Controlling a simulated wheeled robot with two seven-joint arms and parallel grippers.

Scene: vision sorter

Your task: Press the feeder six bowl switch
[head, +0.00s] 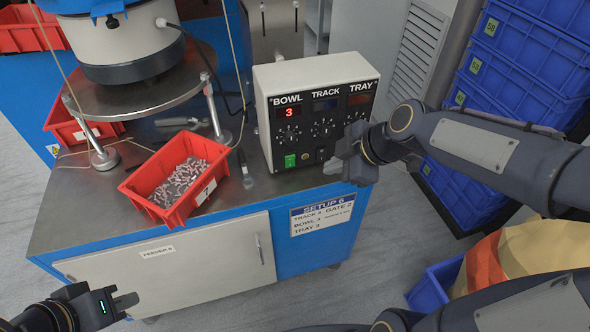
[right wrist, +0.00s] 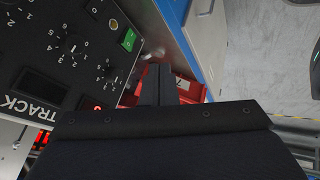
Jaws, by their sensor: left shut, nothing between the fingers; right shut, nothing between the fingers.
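The control box (head: 318,110) stands on the feeder bench, with BOWL, TRACK and TRAY columns. The bowl switch (head: 290,160) is a green rocker at the bottom of the BOWL column; it also shows in the right wrist view (right wrist: 129,39). The BOWL display (head: 289,112) reads a red 3. My right gripper (head: 335,168) is shut and empty, in front of the box's lower right part, to the right of the green switch. In the right wrist view its fingers (right wrist: 154,72) appear apart from the switch. My left gripper (head: 125,300) is shut and empty at the lower left, before the cabinet.
A red bin (head: 172,208) of small metal parts stands left of the box. The bowl feeder (head: 120,45) is behind it. A door label (head: 157,252) appears to read FEEDER 6; a SETUP 6 card (head: 322,217) hangs on the front. Blue crates (head: 530,60) are stacked at right.

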